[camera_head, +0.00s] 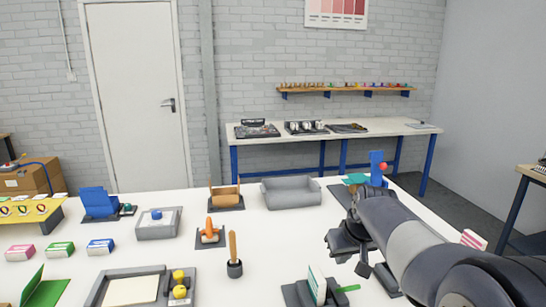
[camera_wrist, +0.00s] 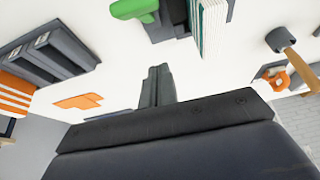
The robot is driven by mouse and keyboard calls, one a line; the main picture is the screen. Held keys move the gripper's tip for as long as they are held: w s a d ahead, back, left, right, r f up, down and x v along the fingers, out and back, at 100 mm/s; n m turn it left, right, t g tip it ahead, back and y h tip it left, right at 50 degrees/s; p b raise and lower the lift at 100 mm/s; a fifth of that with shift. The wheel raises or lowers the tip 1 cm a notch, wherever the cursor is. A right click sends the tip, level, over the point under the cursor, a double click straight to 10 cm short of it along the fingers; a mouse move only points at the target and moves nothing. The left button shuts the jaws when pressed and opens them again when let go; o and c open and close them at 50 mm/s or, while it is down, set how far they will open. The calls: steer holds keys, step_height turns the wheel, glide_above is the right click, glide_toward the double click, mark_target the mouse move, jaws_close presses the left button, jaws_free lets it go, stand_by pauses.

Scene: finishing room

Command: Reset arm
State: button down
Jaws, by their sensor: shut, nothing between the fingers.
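My gripper (camera_head: 363,268) is over the right part of the white table in the head view, at the end of my grey arm, which reaches in from the lower right. In the wrist view the two dark fingers of my gripper (camera_wrist: 157,85) are together with nothing between them. The fingers point down over bare white tabletop. A flat orange piece (camera_wrist: 78,101) lies beside them on the left of that view, apart from them. Part of the table behind my arm is hidden.
A workbench (camera_head: 375,133) stands at the back wall.

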steer(key=shift+s+f+t+b, duration=0.1)
steer(key=shift+f+t+b, duration=0.25)
steer(key=shift+b, duration=0.5)
